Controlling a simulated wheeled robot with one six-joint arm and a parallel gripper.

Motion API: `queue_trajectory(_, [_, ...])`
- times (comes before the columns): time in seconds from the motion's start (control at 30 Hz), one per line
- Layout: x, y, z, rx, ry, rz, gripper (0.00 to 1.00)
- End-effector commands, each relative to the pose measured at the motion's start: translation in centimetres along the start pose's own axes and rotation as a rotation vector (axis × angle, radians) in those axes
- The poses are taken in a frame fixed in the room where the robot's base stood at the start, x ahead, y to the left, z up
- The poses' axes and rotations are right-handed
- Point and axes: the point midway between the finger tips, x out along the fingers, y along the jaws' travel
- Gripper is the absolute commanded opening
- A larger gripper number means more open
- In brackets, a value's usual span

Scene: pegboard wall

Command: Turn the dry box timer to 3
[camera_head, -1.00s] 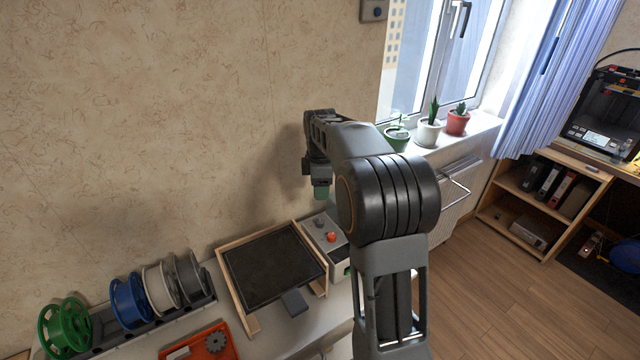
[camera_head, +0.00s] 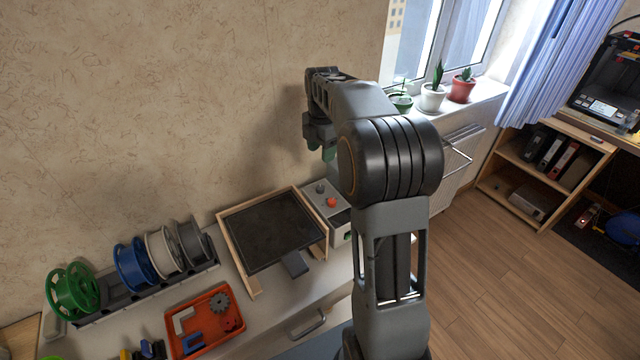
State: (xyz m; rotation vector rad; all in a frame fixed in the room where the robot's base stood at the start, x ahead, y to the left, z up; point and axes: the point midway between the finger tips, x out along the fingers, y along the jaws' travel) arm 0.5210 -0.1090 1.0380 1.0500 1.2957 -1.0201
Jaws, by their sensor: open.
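The dry box is probably the pale grey box (camera_head: 317,194) on the bench, right of the wood-framed dark panel. Its top carries a grey knob (camera_head: 320,187) and a red-orange knob (camera_head: 331,202). I cannot tell which is the timer or read any marks. My gripper (camera_head: 329,154) points down above and slightly right of the box's far part, apart from the knobs. It is open, with greenish fingertips partly hidden by my arm. My arm also covers the box's right side.
A wood-framed dark panel (camera_head: 270,232) lies left of the box. Several spools, including a blue one (camera_head: 133,263), stand in a rack. An orange tray (camera_head: 205,322) with small parts lies in front. Potted plants (camera_head: 432,97) line the windowsill. The wall is close behind.

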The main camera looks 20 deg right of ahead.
Motion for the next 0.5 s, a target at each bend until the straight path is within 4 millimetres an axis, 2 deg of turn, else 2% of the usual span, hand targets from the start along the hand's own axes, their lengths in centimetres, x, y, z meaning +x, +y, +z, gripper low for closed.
queue_trajectory(0.17, [2.2,-0.1,0.0,-0.032,0.002,-0.005,0.53])
queue_trajectory(0.5, [8.6,-0.1,0.0,-0.029,0.002,-0.004,0.53])
